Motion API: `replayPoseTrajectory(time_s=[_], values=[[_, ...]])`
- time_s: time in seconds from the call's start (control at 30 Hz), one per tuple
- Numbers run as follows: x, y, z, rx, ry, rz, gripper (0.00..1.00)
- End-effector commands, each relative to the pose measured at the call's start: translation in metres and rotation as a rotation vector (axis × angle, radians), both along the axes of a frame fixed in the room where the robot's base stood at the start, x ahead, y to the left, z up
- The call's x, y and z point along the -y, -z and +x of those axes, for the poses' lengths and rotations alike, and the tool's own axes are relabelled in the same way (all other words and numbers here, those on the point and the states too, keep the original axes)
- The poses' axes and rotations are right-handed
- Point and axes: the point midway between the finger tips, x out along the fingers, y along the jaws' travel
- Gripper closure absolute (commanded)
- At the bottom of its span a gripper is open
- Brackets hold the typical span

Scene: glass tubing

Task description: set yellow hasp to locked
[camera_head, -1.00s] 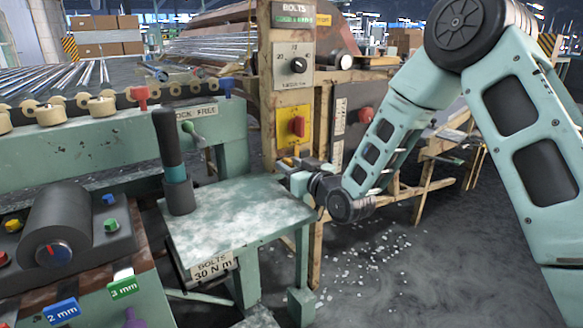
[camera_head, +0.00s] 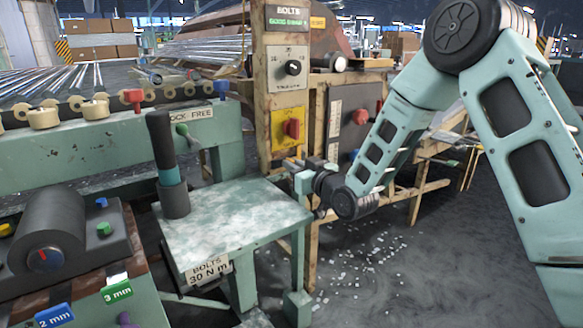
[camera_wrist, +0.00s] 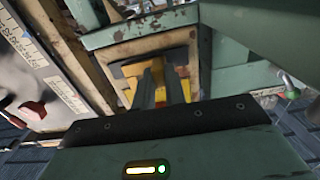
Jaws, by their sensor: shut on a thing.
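My gripper (camera_head: 293,164) is at the wooden post, just below a yellow plate with a red knob (camera_head: 291,129). In the wrist view its two dark fingers (camera_wrist: 164,80) reach toward a framed wooden face and are shut on a yellow part, which I take to be the yellow hasp (camera_wrist: 182,82). The fingers cover much of the hasp, so its locked or unlocked position cannot be told. In the head view the gripper hides the hasp.
A green table (camera_head: 235,217) with a dark upright tool (camera_head: 167,165) stands left of my gripper. A grey panel with a red knob (camera_head: 360,116) is right of the post. White bits litter the floor (camera_head: 370,260).

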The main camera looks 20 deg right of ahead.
Motion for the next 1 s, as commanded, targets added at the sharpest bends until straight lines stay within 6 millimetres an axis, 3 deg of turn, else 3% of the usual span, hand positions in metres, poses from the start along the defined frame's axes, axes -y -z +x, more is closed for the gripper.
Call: replayPoseTrajectory(time_s=[0.03,0.1,0.37,0.53,0.67,1.0], values=[[0.005,0.000,0.001,0.001,0.011,-0.002,0.82],[0.005,0.000,0.001,0.000,0.011,-0.002,0.65],[0.003,0.000,0.001,0.000,0.007,-0.001,0.65],[0.007,0.000,-0.010,-0.003,0.007,-0.002,0.65],[0.014,-0.001,-0.032,-0.003,0.008,-0.002,0.65],[0.039,0.000,-0.109,-0.003,0.009,-0.002,0.65]])
